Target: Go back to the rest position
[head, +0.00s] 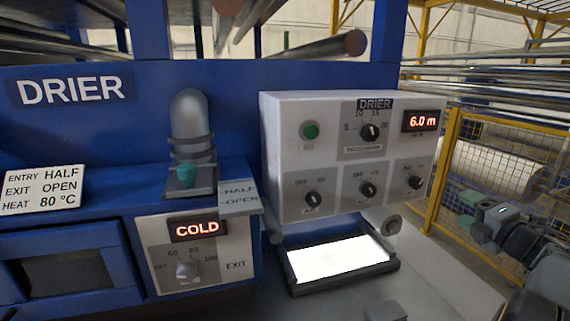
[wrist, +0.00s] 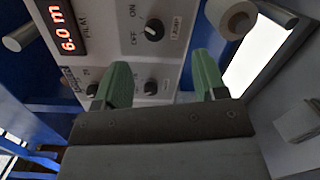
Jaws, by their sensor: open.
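My gripper (head: 467,210) is at the right in the head view, beside the right edge of the white drier control box (head: 285,160) and apart from it. In the wrist view the two green fingers of my gripper (wrist: 163,72) stand wide apart with nothing between them. The control box (wrist: 110,35) shows sideways beyond the fingers, with its red display "6.0 m" (wrist: 68,30) and a dark knob (wrist: 154,29). My arm comes in from the right edge of the head view.
A bright light panel (head: 340,258) lies below the box, with a roller end (head: 391,225) beside it. The blue drier (head: 100,130) with its "COLD" display (head: 198,229) fills the left. A yellow mesh fence (head: 490,180) stands behind my arm.

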